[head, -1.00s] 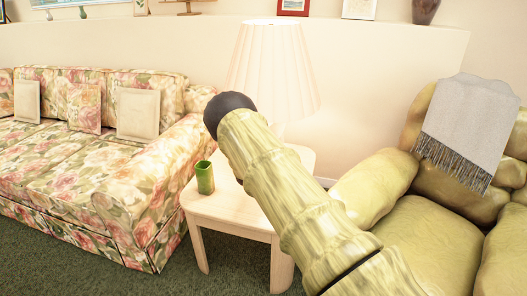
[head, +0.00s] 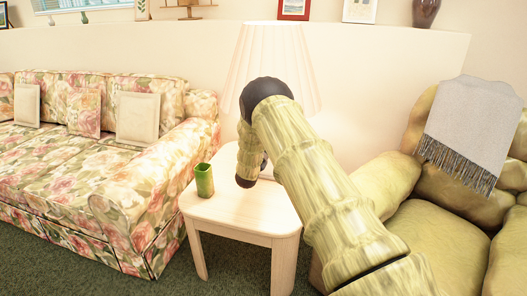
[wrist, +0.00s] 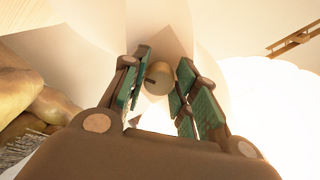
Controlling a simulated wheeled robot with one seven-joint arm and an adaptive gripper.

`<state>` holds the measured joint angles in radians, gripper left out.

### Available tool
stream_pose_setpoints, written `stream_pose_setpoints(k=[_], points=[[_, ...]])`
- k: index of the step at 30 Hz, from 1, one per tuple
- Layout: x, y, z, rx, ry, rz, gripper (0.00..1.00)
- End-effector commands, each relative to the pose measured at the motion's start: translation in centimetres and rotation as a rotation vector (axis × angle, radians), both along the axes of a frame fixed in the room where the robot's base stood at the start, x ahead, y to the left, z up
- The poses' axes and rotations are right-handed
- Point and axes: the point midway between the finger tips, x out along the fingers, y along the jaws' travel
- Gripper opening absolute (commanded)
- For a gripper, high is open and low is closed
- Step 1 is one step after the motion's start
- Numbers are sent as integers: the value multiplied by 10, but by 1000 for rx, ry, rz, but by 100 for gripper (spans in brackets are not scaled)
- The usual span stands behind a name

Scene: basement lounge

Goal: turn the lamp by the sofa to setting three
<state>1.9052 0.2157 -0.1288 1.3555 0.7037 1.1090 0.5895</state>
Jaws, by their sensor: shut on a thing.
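The lamp (head: 262,55) has a pale pleated shade and stands on a light wooden side table (head: 220,217) by the floral sofa (head: 150,190). My arm hides its base and stem in the head view. In the wrist view, a small round brass-coloured knob (wrist: 159,79) with a dark slot in its face sits between my fingertips. My gripper (wrist: 163,70) is shut on this knob, with green-padded fingers on either side. In the head view my gripper is hidden behind my arm. I cannot read the lamp's setting.
A green cup (head: 204,181) stands on the table's left side, close to my arm. A yellow-green armchair (head: 445,245) with a grey throw (head: 470,130) is at the right. Green carpet (head: 110,277) lies in front of the sofa.

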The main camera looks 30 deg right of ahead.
Motion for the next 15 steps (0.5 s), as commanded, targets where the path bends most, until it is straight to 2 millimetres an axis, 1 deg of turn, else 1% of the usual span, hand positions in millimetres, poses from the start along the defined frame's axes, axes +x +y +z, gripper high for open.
stream_pose_setpoints(k=[9, 10, 12, 13, 15], points=[[-1, 0, -1, 1, 1, -1, 5], [-1, 0, -1, 1, 1, -1, 35], [-1, 0, -1, 1, 1, -1, 47], [-1, 0, -1, 1, 1, -1, 51], [0, 0, -1, 1, 1, -1, 51]])
